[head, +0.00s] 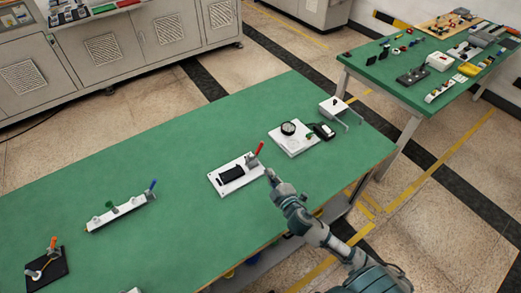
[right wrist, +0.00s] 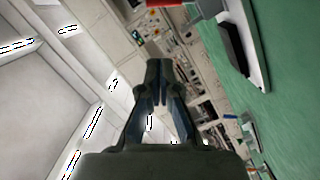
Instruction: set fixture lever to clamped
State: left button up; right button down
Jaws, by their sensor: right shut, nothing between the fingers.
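A white fixture plate (head: 224,187) with a black block (head: 232,174) lies on the green table. A red-handled lever (head: 260,148) stands tilted up at its right end, on a small grey mount. My right gripper (head: 272,174) is shut and empty, just right of the plate's near right corner. It looks apart from the lever. In the right wrist view the closed fingers (right wrist: 157,75) point up the picture. The plate (right wrist: 259,70) and black block (right wrist: 235,50) lie to their right, and a red part (right wrist: 167,3) is cut off at the top. My left gripper is not seen.
A white plate with a round dial (head: 289,128) and a white box with a wire hook (head: 334,108) stand beyond the fixture. A white strip with a blue lever (head: 120,213) and a black base with an orange handle (head: 46,272) lie left. The table's middle is clear.

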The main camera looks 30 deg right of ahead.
send_near(260, 147)
jog(key=w+a+r, duration=0.1)
jog(key=w+a, duration=0.2)
jog(key=w, duration=0.1)
jog(key=w+d, duration=0.1)
jog(key=w+f, duration=0.1)
jog(key=w+d, duration=0.1)
jog(key=shift+d+f+b, duration=0.3)
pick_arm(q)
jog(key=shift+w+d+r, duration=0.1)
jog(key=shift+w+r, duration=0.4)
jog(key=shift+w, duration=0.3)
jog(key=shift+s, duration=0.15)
pick_arm(e)
jog(key=shift+d, duration=0.1)
jog(key=shift+d+m+p, duration=0.15)
jog(key=shift+m+p, duration=0.15)
jog(key=shift+m, duration=0.1)
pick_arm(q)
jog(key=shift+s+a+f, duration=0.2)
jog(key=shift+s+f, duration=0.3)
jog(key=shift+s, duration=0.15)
pick_arm(e)
jog(key=shift+d, duration=0.1)
